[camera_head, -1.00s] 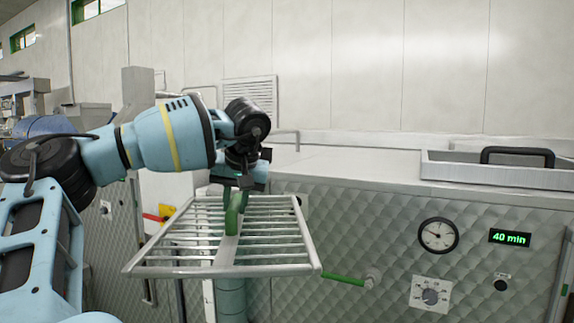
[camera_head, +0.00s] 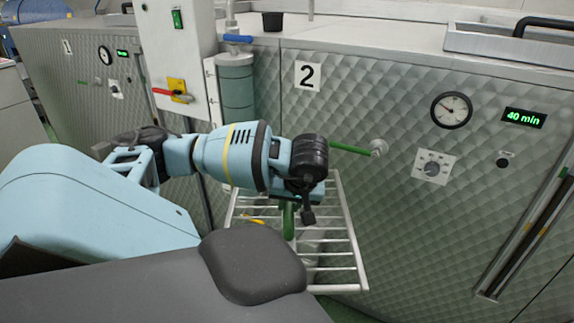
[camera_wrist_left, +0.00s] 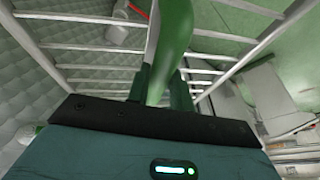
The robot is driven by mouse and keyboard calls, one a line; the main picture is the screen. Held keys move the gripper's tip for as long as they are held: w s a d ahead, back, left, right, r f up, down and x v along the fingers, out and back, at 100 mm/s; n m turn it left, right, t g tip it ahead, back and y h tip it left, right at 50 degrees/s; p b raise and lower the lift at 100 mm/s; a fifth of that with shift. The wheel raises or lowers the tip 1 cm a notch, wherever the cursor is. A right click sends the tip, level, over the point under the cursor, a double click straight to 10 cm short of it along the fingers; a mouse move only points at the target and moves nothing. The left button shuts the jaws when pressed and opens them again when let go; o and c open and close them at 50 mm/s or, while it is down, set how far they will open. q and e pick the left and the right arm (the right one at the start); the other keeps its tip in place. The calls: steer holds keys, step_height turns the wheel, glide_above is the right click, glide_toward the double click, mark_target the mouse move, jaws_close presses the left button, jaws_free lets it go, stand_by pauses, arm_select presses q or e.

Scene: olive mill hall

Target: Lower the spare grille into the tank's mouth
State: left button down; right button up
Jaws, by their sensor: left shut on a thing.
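The spare grille (camera_head: 347,235), a pale metal frame with parallel bars and a green handle (camera_head: 288,222), hangs low in front of the quilted steel tank (camera_head: 400,200). My left gripper (camera_head: 289,204) is shut on the handle; the arm hides part of the grille. In the left wrist view the green handle (camera_wrist_left: 176,35) stands between the fingers, with the bars (camera_wrist_left: 95,47) beyond. The raised rim (camera_head: 480,43) on the tank's top lies far to the upper right, with a black handle (camera_head: 545,22) above it. The opening itself is hidden. My right gripper is out of view.
A green lever (camera_head: 350,148), a gauge (camera_head: 451,110), a knob panel (camera_head: 433,167) and a slanted dark slot (camera_head: 525,235) are on the tank's front. A grey cylinder (camera_head: 237,85) and a white control cabinet (camera_head: 180,60) stand to the left.

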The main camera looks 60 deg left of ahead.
mark_target(361, 267)
arm_select(q)
steer(key=shift+m+t, duration=0.4)
steer(key=shift+m, duration=0.4)
steer(key=w+d, duration=0.1)
steer(key=d, duration=0.2)
steer(key=d+f, duration=0.1)
steer(key=d, duration=0.2)
steer(key=w+d+f, duration=0.1)
steer(key=d, duration=0.2)
steer(key=shift+w+f, duration=0.25)
steer(key=shift+w, duration=0.05)
steer(key=d+m, duration=0.1)
steer(key=d, duration=0.3)
steer(key=w+d, duration=0.1)
steer(key=d, duration=0.2)
steer(key=d+m+t, duration=0.1)
steer(key=d, duration=0.3)
steer(key=shift+w+d+f+m+h, duration=0.3)
steer(key=shift+w+d+f, duration=0.05)
steer(key=s+d+r+m+t+h, duration=0.1)
steer(key=s+d+m, duration=0.1)
steer(key=d, duration=0.8)
steer(key=s+d+r+m+t+h, duration=0.1)
steer(key=d+m, duration=0.3)
steer(key=d, duration=0.6)
steer(key=shift+s+d+r+m, duration=0.2)
steer(key=shift+s+d+m, duration=0.1)
steer(key=shift+s, duration=0.25)
steer(key=shift+w+d, duration=0.1)
steer(key=shift+d, duration=0.05)
